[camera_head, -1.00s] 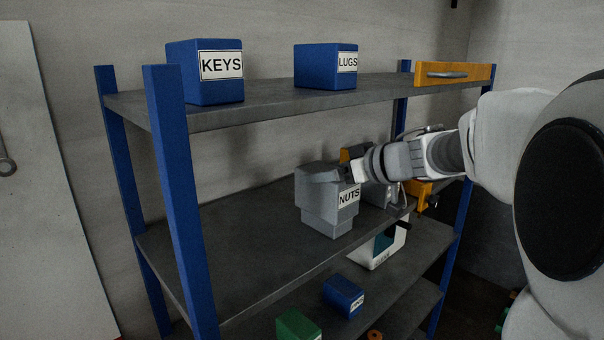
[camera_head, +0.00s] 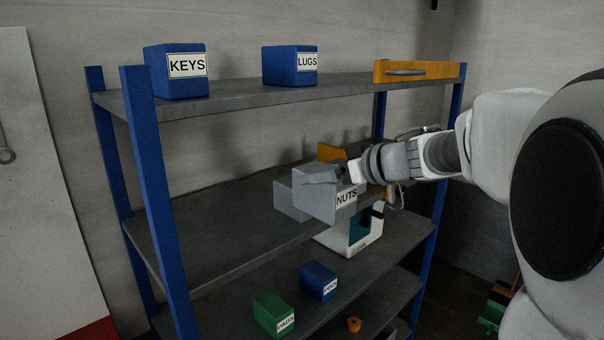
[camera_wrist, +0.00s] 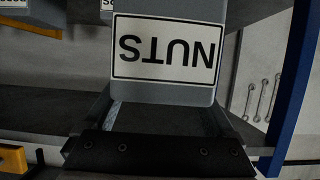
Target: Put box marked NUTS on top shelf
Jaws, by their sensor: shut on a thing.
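The grey box marked NUTS (camera_head: 318,190) is held by my gripper (camera_head: 338,178) in front of the middle shelf (camera_head: 215,225) in the head view. Its label faces forward and to the right. In the wrist view the NUTS box (camera_wrist: 165,45) fills the upper middle with its label upside down, and my gripper's fingers (camera_wrist: 160,118) lie along its two sides. The top shelf (camera_head: 235,98) is above, with its surface bare between and beside the boxes on it.
On the top shelf stand blue boxes KEYS (camera_head: 176,72) and LUGS (camera_head: 290,66), and an orange drawer-like box (camera_head: 420,71) at the right end. Another grey box (camera_head: 288,200) stands behind the NUTS box. Blue posts (camera_head: 152,190) flank the shelves. Bare room lies right of LUGS.

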